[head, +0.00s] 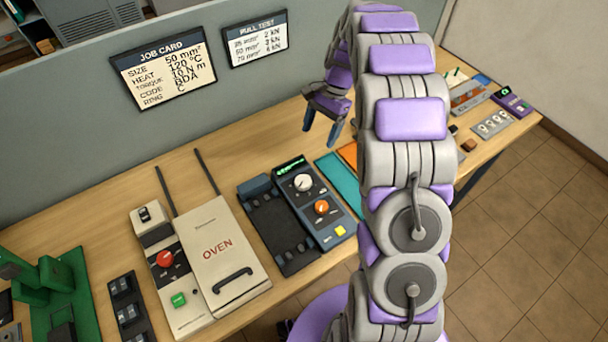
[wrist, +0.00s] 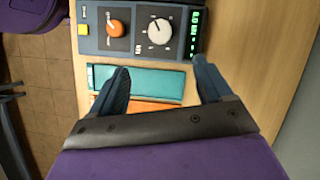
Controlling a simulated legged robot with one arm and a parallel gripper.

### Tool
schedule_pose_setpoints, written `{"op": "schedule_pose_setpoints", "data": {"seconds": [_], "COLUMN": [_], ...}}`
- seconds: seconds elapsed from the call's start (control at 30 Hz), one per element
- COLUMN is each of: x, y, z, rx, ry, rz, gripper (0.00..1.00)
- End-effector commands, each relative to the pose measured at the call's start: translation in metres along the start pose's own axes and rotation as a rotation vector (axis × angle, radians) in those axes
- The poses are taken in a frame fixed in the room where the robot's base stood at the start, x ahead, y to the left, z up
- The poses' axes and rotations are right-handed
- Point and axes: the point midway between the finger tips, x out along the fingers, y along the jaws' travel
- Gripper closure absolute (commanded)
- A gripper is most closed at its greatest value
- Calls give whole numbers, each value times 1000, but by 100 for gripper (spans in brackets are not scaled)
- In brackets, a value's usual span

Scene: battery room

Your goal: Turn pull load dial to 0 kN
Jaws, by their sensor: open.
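The pull tester (head: 330,230) is a dark blue-grey box on the bench, with a green display, a white dial and an orange knob. The white dial (head: 303,183) sits near its display end; it also shows in the wrist view (wrist: 159,32), with "kN" lettering beside it and a dark pointer mark. The green display (wrist: 195,32) is too small to read surely. The orange knob (wrist: 115,27) and a yellow button (wrist: 83,29) lie farther along the panel. My gripper (head: 319,138) is open and empty above the bench, behind the tester and apart from the dial.
A teal mat (wrist: 150,82) and an orange mat lie beside the tester. A dark tray (head: 275,225) and the oven (head: 228,255) stand to its left. A grey partition (head: 80,130) with a job card (head: 163,66) and pull test card (head: 255,38) rises behind.

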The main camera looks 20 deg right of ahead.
Motion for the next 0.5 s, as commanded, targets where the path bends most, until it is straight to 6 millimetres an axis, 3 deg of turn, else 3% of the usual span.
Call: {"op": "schedule_pose_setpoints", "data": {"seconds": [0.5], "x": [95], "y": [0], "z": [0], "rx": [-2], "ry": [-1], "rz": [4], "gripper": [21]}}
